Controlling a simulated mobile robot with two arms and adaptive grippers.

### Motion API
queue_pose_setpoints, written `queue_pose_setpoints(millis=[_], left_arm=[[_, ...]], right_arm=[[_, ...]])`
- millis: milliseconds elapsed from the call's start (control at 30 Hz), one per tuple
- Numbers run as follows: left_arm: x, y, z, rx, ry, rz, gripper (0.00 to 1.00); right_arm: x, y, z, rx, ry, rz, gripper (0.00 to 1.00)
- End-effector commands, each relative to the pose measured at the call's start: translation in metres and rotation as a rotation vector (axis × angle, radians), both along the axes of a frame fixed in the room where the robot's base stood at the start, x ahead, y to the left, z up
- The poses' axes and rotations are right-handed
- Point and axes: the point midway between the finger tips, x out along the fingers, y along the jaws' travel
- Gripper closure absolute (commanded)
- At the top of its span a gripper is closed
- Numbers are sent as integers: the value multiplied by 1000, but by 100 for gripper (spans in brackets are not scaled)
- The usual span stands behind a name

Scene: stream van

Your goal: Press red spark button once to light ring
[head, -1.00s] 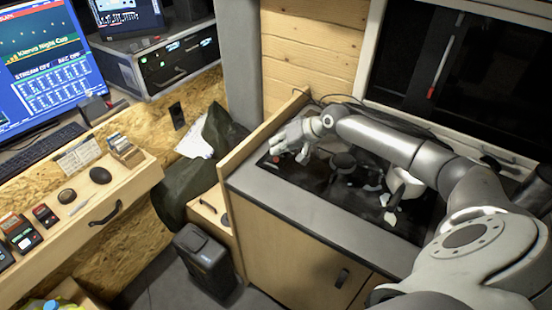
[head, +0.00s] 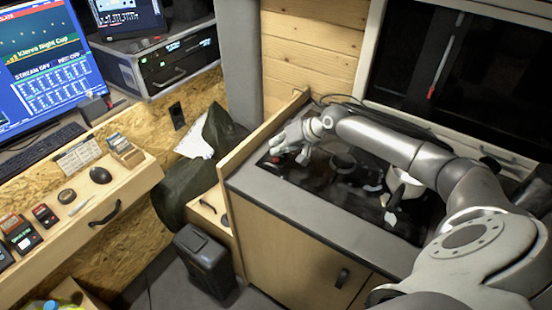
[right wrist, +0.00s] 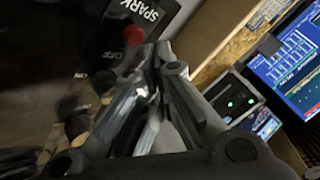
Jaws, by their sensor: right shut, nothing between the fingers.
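The red spark button (right wrist: 134,35) sits on the dark cooktop (right wrist: 60,35) beside a white SPARK label (right wrist: 145,10) in the right wrist view. In the head view the red button (head: 276,159) shows near the cooktop's left end, just below my right gripper (head: 283,146). In the right wrist view my right gripper (right wrist: 158,52) is shut and empty, with its tips close beside the button. I cannot tell whether they touch it. Dark knobs (right wrist: 75,127) stand beside the gripper, next to an OFF marking. No flame shows. My left gripper is not in view.
A wooden side panel (head: 255,138) borders the cooktop on the left. A pot (head: 405,188) stands near the cooktop's right part. A dark window (head: 465,75) is behind. A desk with a monitor (head: 50,62) is at the left.

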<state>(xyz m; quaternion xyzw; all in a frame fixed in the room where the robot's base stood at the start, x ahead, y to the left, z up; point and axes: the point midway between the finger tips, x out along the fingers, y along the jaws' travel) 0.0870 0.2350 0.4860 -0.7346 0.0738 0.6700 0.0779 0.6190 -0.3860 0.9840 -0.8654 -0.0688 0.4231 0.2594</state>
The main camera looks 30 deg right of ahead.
Motion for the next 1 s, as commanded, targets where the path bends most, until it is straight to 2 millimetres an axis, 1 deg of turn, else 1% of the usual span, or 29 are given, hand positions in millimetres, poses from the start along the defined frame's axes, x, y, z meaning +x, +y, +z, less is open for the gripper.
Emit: queue_pose_setpoints(millis=[133, 533, 1000], left_arm=[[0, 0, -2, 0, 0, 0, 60], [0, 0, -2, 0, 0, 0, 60], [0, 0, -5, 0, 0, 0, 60]], right_arm=[[0, 0, -6, -1, 1, 0, 100], [0, 0, -6, 0, 0, 0, 100], [0, 0, -12, 0, 0, 0, 100]])
